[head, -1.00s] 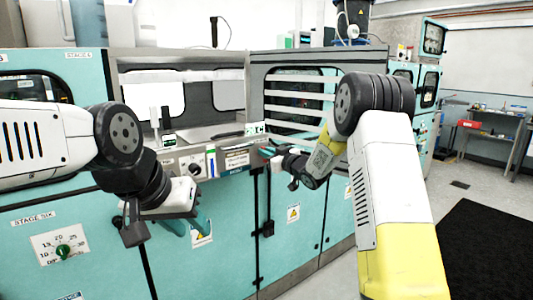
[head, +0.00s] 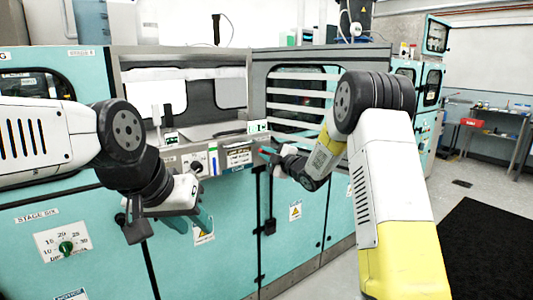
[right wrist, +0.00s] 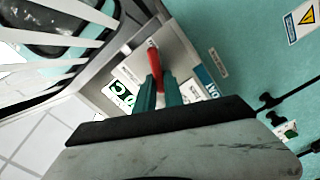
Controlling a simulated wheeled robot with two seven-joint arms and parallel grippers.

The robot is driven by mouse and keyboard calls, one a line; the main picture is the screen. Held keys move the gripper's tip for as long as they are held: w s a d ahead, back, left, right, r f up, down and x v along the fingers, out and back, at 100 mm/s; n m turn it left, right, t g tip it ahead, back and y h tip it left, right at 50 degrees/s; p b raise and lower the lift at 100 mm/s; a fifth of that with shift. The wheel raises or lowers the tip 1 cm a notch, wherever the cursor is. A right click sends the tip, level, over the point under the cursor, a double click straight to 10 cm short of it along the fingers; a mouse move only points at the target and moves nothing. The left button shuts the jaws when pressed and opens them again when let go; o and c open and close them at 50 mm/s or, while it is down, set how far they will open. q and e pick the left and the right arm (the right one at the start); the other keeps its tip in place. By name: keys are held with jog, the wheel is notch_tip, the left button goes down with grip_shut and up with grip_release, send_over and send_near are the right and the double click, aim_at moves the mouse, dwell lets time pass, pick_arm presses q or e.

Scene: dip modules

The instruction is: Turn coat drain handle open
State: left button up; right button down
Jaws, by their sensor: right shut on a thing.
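A red drain handle (right wrist: 154,60) shows in the right wrist view, standing out from a metal panel with labels around it. My right gripper (right wrist: 160,88) is shut on it, with its two green fingers on either side of the red lever. In the head view my right gripper (head: 270,154) is at the metal strip below the slatted window, and the handle is mostly hidden there. My left gripper (head: 188,222) hangs in front of the teal cabinet doors, away from the handle. The gap between its fingers is not clear.
A metal control strip (head: 240,170) with labels and a knob runs along the teal machine. A dial (head: 66,247) is at the lower left. Slatted window bars (head: 300,88) are above the right gripper. Open floor (head: 455,200) lies to the right.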

jog(key=n, duration=0.4)
jog(key=shift+f+n, duration=0.4)
dwell(0.4)
jog(key=c, duration=1.4)
grip_release()
jog(key=shift+c, duration=0.2)
jog(key=v, duration=0.7)
jog(key=shift+s+d, duration=0.2)
jog(key=shift+s, duration=0.15)
